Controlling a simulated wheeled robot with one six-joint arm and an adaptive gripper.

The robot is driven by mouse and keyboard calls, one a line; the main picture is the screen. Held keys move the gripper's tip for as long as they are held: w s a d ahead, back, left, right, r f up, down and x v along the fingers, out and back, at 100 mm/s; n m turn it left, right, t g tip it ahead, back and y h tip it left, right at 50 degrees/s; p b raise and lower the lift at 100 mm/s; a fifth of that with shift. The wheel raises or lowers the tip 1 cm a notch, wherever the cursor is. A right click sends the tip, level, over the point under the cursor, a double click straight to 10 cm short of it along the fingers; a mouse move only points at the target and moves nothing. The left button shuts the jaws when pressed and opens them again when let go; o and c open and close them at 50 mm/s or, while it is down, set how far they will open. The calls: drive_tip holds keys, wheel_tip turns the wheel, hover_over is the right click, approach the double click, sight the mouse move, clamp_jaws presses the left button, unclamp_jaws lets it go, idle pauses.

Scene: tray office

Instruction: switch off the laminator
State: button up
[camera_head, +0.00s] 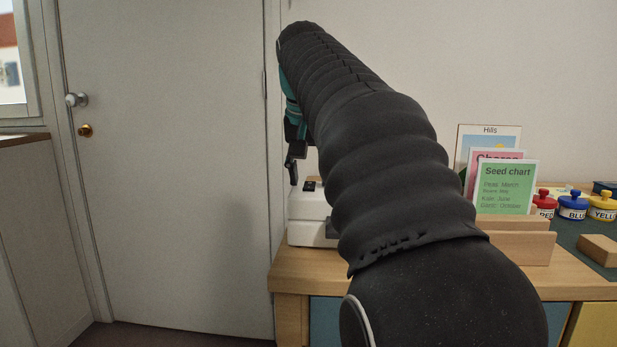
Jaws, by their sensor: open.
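A white boxy machine, which looks like the laminator (305,209), stands on the left end of the wooden cabinet top. A small black switch (309,186) shows on its top; I cannot tell its position. My black-sleeved arm hides the machine's right part. My gripper (293,178) points down just left of the switch in the picture, apart from it as far as I can tell. One dark finger shows clearly; the other is hard to make out. The gripper holds nothing that I can see.
A wooden holder (520,243) with cards, including a green seed chart (507,187), stands right of my arm. Red (544,204), blue (572,206) and yellow (602,207) pots and a wooden block (600,249) are further right. A closed door (170,170) is at left.

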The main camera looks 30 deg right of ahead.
clamp_jaws()
